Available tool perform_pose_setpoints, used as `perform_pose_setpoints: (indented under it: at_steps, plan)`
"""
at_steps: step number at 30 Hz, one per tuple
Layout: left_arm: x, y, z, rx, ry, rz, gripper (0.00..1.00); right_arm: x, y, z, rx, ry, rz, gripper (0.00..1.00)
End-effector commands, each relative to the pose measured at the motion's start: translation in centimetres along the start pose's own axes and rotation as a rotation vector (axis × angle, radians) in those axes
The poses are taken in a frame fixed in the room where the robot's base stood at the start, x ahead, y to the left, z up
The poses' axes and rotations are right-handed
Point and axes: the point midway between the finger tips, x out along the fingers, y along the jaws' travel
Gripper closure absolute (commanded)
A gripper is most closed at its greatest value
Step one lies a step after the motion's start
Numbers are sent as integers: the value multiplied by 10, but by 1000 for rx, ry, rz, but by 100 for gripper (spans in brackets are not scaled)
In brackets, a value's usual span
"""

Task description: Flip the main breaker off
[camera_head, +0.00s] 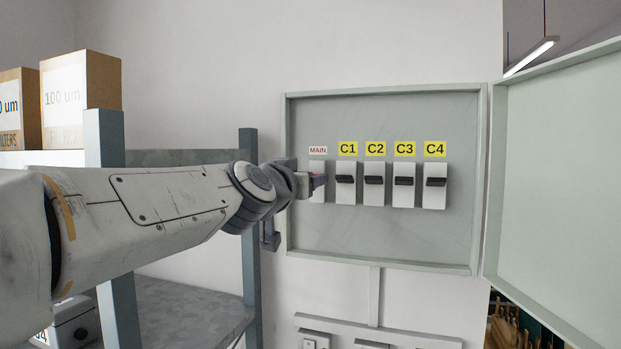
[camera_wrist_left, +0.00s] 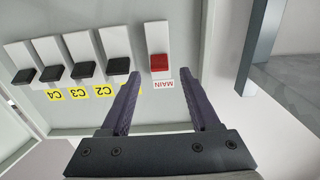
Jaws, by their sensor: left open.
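The main breaker (camera_wrist_left: 158,52) is a white switch body with a red lever (camera_wrist_left: 160,62), above the MAIN label in the left wrist view, which shows the panel upside down. In the head view the main breaker (camera_head: 317,193) is at the left end of the row, and my left gripper partly hides it. My left gripper (camera_head: 318,181) is in front of it. In the left wrist view my left gripper (camera_wrist_left: 160,85) is open, with one finger on each side of the MAIN label and the lever ahead between them. I cannot tell whether they touch. My right gripper is out of view.
Black-levered breakers C1 (camera_head: 346,184), C2 (camera_head: 374,184), C3 (camera_head: 404,186) and C4 (camera_head: 434,187) stand to the right of the main one. The cabinet door (camera_head: 560,180) hangs open at the right. A shelf rack (camera_head: 250,230) stands at the left, close to my arm.

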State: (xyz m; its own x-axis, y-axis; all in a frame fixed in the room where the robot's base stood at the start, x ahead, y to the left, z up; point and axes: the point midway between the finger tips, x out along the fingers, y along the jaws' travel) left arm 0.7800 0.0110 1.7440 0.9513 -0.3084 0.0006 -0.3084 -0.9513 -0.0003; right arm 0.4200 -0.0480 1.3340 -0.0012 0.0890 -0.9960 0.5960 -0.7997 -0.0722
Motion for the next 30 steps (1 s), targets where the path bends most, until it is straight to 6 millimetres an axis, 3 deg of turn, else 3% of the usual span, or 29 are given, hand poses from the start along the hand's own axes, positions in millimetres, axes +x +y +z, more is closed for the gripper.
perform_pose_setpoints:
  at_steps: [6,17,18,22,23,30]
  plan:
    - [28,0,0,-1,-2,0,38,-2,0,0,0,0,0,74]
    - [34,0,0,-1,-1,0,38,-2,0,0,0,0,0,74]
    - [34,0,0,-1,-1,0,45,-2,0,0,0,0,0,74]
    - [34,0,0,0,-1,0,95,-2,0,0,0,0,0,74]
    - [34,0,0,0,-1,0,100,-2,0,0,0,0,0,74]
    - [34,0,2,0,5,0,100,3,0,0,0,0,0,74]
